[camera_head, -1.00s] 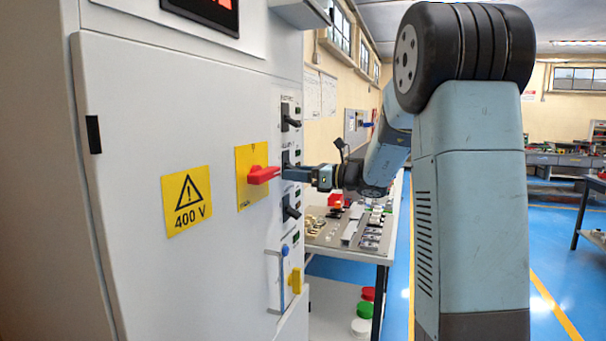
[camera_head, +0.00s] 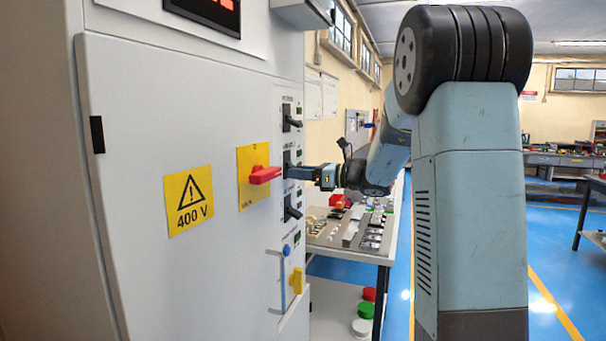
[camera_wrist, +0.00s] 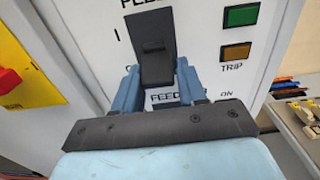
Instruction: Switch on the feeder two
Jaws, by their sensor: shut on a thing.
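The cabinet's narrow panel carries a column of black feeder switches. My gripper (camera_head: 295,172) is at the middle switch in the head view. In the wrist view my gripper (camera_wrist: 158,85) has its blue fingers shut on the black handle of a feeder switch (camera_wrist: 152,50), one finger on each side. The handle stands upright in this view. A green lamp (camera_wrist: 240,15) and an amber lamp (camera_wrist: 236,52), marked TRIP, sit right of it. The label by the handle reads FEEDER, with its number hidden. The upper switch (camera_head: 291,118) and lower switch (camera_head: 291,208) are untouched.
A red rotary handle on a yellow plate (camera_head: 254,190) is close left of my gripper. A parts bench (camera_head: 345,252) stands right of the cabinet. The blue floor beyond is open.

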